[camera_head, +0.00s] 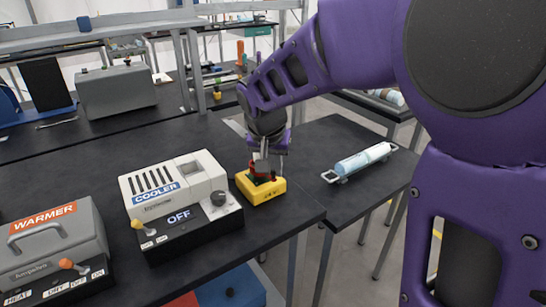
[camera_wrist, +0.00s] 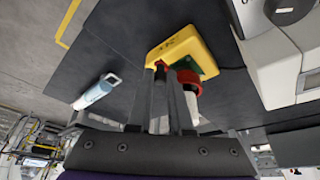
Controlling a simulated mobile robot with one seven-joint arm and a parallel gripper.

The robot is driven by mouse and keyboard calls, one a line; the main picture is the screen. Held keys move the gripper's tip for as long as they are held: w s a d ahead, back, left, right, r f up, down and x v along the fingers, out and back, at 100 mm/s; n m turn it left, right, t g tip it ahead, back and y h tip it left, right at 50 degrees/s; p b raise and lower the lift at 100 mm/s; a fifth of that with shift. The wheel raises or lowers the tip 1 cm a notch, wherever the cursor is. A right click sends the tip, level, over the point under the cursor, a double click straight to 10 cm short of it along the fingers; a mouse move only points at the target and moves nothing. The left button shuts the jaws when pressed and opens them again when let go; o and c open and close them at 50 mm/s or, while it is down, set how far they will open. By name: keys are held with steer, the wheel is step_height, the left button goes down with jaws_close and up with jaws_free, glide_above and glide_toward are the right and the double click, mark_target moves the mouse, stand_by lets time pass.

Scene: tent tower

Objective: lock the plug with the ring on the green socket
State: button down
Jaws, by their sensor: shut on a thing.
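A yellow box (camera_head: 262,189) sits near the front right edge of the dark bench; it also shows in the wrist view (camera_wrist: 190,38). The green socket (camera_wrist: 208,62) is on its top, mostly covered in the head view. A red ring (camera_wrist: 189,79) sits at the socket around a pale plug (camera_wrist: 192,103), whose body points away from the box. My gripper (camera_head: 263,155) is directly above the box. In the wrist view its fingers (camera_wrist: 163,75) are shut on a red part of the ring, beside the plug. Whether the ring is fully seated cannot be told.
The COOLER box (camera_head: 175,183) stands just left of the yellow box, with an OFF panel and a lever. The WARMER box (camera_head: 55,238) is farther left. A pale blue cylinder (camera_head: 363,160) lies in a holder on the right bench. Bench space behind the cooler is clear.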

steer(key=shift+w+d, duration=0.1)
stand_by(0.3)
steer(key=w+d+n+y+p, duration=0.1)
steer(key=n+p, duration=0.1)
steer(key=n, duration=0.1)
steer(key=w+d+n+y+p, duration=0.1)
steer(key=w+n+p, duration=0.1)
steer(key=n, duration=0.1)
steer(key=w+d+n+g+y+p, duration=0.1)
steer(key=n+p, duration=0.1)
steer(key=n, duration=0.1)
steer(key=shift+w+n+y+p, duration=0.2)
steer(key=shift+n+y+p, duration=0.1)
steer(key=shift+p, duration=0.1)
steer(key=shift+w+a+n+g+y+p, duration=0.2)
steer(key=shift+w+n+g+p, duration=0.45)
steer(key=shift+n, duration=0.75)
steer(key=shift+w+a+n+g+y+p, duration=0.1)
steer(key=shift+w+n+g+y+p, duration=0.25)
steer(key=shift+w+n, duration=0.8)
steer(key=shift+w+a+n+g+y+p, duration=0.1)
steer(key=shift+w+n+g+y+p, duration=0.25)
steer(key=shift+n, duration=1.3)
steer(key=shift+w, duration=0.1)
